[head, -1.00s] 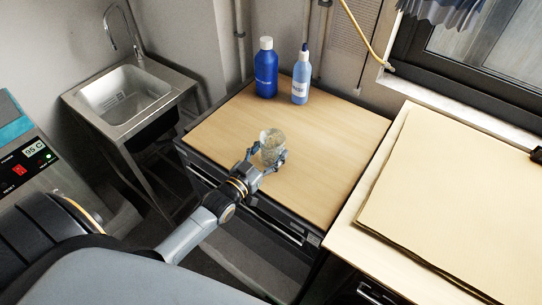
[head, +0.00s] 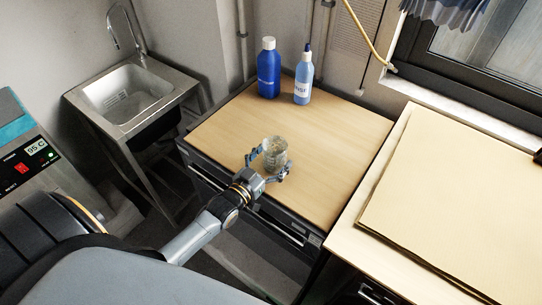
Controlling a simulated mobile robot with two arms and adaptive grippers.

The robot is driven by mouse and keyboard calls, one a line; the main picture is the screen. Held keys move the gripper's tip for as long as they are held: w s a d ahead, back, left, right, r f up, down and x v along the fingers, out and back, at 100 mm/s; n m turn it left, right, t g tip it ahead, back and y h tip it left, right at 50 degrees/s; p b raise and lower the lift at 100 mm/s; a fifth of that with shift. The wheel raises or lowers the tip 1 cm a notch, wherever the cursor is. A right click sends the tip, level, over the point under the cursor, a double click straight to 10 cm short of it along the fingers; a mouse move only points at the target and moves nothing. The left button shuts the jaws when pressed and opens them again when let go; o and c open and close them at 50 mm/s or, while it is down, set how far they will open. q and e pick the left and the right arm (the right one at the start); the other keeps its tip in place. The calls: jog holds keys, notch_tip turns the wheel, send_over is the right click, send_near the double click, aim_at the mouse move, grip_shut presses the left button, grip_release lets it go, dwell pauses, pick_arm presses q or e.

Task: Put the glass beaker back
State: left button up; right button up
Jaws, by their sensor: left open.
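The glass beaker (head: 275,153) stands upright on the wooden top of the low cabinet (head: 325,165), near its front edge. It is clear glass, and I cannot make out whether anything is in it. My left gripper (head: 268,165) is open, with one finger on the left side of the beaker and the other at its lower right. I cannot tell whether either finger touches the glass. My right gripper is not in view.
A dark blue bottle (head: 268,70) and a lighter blue bottle (head: 303,80) stand at the back of the cabinet top. A metal sink (head: 125,98) is on the left. A board-topped table (head: 455,190) stands right. The cabinet top's right part is clear.

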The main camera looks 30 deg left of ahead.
pick_arm(q)
jog(key=s+a+b, duration=0.1)
jog(key=s+b, duration=0.1)
jog(key=s, duration=1)
jog(key=shift+a+r, duration=0.15)
jog(key=shift+a, duration=0.2)
jog(key=s+f+g+y, duration=0.1)
jog(key=s+f+g, duration=0.3)
jog(key=f, duration=1)
jog(key=s+f+g+y, duration=0.1)
jog(key=s+f+g, duration=0.3)
jog(key=f, duration=0.9)
jog(key=s+d+f+g, duration=0.2)
jog(key=s+f+g, duration=0.2)
jog(key=s+f, duration=0.5)
jog(key=s+d+f+g, duration=0.2)
jog(key=s+f+g, duration=0.2)
jog(key=s+f, duration=0.5)
jog(key=s, duration=0.7)
jog(key=shift+s+m+g+y, duration=0.2)
jog(key=shift+m+g+y, duration=0.1)
jog(key=shift+m+g, duration=0.1)
jog(key=shift+f, duration=0.1)
jog(key=shift+c, duration=0.2)
